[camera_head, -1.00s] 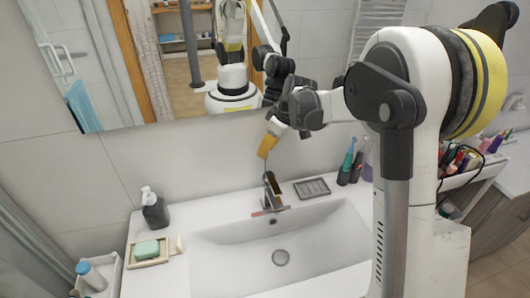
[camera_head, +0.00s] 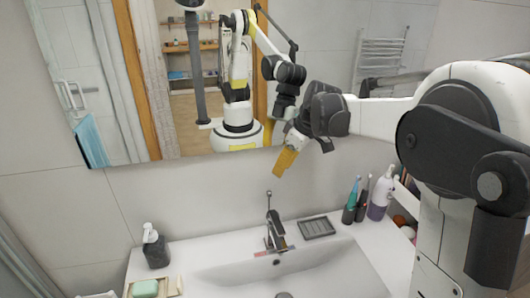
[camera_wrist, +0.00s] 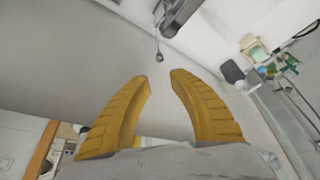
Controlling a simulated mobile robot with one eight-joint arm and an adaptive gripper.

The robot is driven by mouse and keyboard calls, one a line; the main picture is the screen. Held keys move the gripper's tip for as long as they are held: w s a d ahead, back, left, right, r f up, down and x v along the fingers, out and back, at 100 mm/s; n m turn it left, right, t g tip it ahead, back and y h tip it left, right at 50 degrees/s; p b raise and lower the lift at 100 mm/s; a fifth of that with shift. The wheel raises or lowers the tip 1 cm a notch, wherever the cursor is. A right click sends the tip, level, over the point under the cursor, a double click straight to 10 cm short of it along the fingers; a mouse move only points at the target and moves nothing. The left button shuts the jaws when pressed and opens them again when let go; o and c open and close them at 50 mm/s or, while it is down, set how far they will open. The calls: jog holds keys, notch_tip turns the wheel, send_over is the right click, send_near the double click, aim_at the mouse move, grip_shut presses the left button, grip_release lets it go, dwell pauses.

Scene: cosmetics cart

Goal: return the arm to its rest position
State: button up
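My gripper (camera_head: 284,163) hangs at the end of my raised arm, in front of the wall just below the mirror and above the faucet. Its yellow fingers point down and slightly left in the head view. In the wrist view the two fingers (camera_wrist: 160,76) stand apart with nothing between them, so it is open and empty. My forearm reaches in from the right of the head view.
The faucet (camera_head: 274,232) stands below my gripper at the sink (camera_head: 340,270). A soap dispenser (camera_head: 155,248) and green soap (camera_head: 145,288) are at left. A dark soap dish (camera_head: 317,227), toothbrushes (camera_head: 352,200) and a white-purple bottle (camera_head: 381,193) are at right. The mirror (camera_head: 180,100) is behind.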

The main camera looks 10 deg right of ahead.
jog(key=s+a+f+m+t+h+b, duration=0.1)
jog(key=s+m+b, duration=0.15)
jog(key=s, duration=0.55)
jog(key=s+a+f+m+t+h+b, duration=0.15)
jog(key=s+b, duration=0.25)
jog(key=s, duration=0.4)
jog(key=s+f+m+t+b, duration=0.1)
jog(key=s+f+m+b, duration=0.3)
jog(key=s+f, duration=0.5)
jog(key=s+m, duration=0.1)
jog(key=s, duration=0.2)
jog(key=shift+s+a+f+h, duration=0.2)
jog(key=shift+s+a+h, duration=0.15)
